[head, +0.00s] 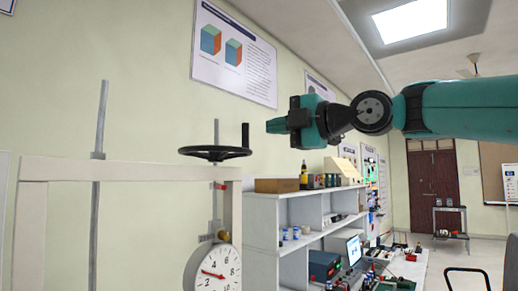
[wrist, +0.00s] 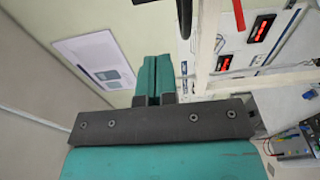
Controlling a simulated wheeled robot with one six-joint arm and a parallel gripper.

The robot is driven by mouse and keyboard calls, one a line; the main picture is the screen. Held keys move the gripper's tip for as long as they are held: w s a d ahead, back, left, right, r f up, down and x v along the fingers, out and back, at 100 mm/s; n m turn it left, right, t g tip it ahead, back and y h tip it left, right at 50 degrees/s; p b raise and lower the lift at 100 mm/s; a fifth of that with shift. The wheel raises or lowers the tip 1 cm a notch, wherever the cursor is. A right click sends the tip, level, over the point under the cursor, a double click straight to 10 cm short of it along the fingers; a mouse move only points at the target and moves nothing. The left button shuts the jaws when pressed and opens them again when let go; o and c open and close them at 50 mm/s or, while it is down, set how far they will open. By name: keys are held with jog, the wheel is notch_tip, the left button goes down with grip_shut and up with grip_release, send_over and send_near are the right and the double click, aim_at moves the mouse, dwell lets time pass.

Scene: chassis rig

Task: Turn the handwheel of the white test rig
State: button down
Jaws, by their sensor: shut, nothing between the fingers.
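The white test rig (head: 130,171) stands at the left in the head view, with a dial gauge (head: 218,272) low on its right side. Its black handwheel (head: 215,153) lies flat above the top beam on a grey upright shaft. A dark handle (head: 245,135) stands up from the wheel's right edge. My gripper (head: 268,126) points left, just right of the handle in the picture; a gap of wall shows between them. In the wrist view its teal fingers (wrist: 151,76) are together and empty. A dark upright piece at that view's top edge may be the handle; I cannot tell.
A white shelf unit (head: 290,209) with bottles and boxes stands right of the rig. A bench with a laptop (head: 354,248) is beyond it. A poster (head: 234,55) hangs on the wall behind. The air around my gripper looks clear.

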jog(key=b+v, duration=0.1)
jog(key=v, duration=0.4)
jog(key=shift+s+a+r, duration=0.1)
